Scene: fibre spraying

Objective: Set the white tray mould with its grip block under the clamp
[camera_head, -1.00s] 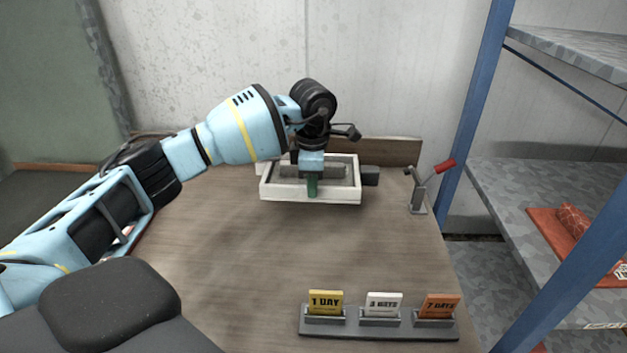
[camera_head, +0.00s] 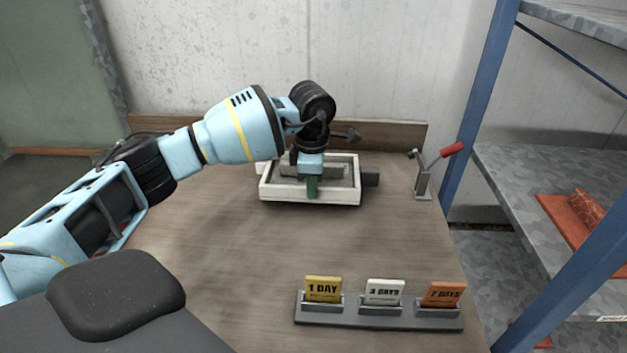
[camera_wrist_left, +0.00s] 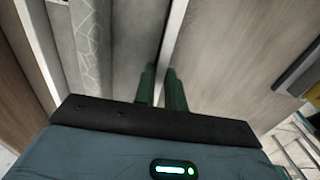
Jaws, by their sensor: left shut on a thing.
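The white tray mould (camera_head: 335,196), an open frame with a grey inside, is at the back middle of the bench. A dark grip block (camera_head: 370,179) stands out from its right end. My left gripper (camera_head: 313,187) reaches down over the near wall and is shut on it. In the left wrist view, the green fingers (camera_wrist_left: 163,90) straddle the thin white wall. I cannot tell whether the tray touches the bench. The clamp (camera_head: 422,184), grey with a red handle (camera_head: 452,150) raised to the right, stands right of the block, apart from it. My right gripper is out of view.
A grey card rack (camera_head: 380,319) with yellow, white and orange cards stands at the near right. A low wooden board (camera_head: 395,136) edges the bench (camera_head: 240,250) at the back. A blue-posted shelf (camera_head: 485,95) stands right. The bench middle is clear.

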